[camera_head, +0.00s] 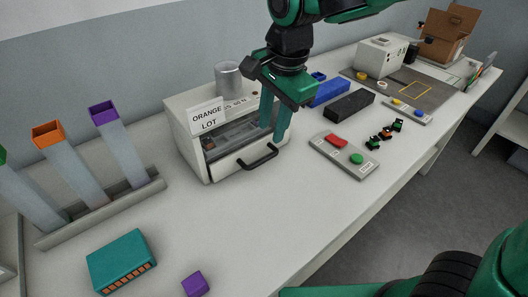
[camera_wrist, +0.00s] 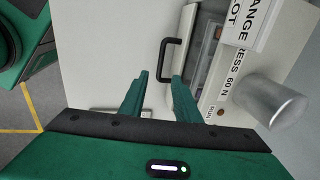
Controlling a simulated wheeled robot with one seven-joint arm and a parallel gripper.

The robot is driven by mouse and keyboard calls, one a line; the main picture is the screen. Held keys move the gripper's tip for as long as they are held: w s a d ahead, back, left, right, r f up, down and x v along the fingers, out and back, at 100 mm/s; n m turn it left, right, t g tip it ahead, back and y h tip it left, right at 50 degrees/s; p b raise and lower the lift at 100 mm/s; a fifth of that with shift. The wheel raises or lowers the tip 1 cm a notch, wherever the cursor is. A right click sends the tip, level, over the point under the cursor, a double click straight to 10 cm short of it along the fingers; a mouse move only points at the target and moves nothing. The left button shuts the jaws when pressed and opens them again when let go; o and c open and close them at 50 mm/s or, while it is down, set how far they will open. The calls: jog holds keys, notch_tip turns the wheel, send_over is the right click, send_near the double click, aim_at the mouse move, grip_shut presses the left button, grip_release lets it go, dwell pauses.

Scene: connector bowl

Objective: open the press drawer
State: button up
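The press (camera_head: 192,112) is a white box on the table with an "ORANGE LOT" sign. Its drawer (camera_head: 226,171) has a white front and a black bar handle (camera_head: 258,157). The drawer looks shut or nearly so; I cannot tell exactly. In the wrist view the handle (camera_wrist: 165,61) stands out from the drawer front (camera_wrist: 187,40). My gripper (camera_head: 273,133) is open and empty, fingers pointing down, near the press's right front corner.
A metal cup (camera_head: 228,79) stands on the press. A button panel (camera_head: 344,156) lies right of the handle. Blue (camera_head: 329,92) and black (camera_head: 349,105) bins are behind it. A tube rack (camera_head: 100,212) and teal box (camera_head: 121,262) are left. The table in front of the drawer is clear.

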aim_at(263, 159)
jog(key=f, duration=0.3)
jog(key=w+a+f, duration=0.1)
jog(key=f, duration=0.6)
jog(key=shift+w+a+f, duration=0.25)
jog(key=shift+w+a, duration=0.05)
jog(key=shift+a, duration=0.05)
grip_shut()
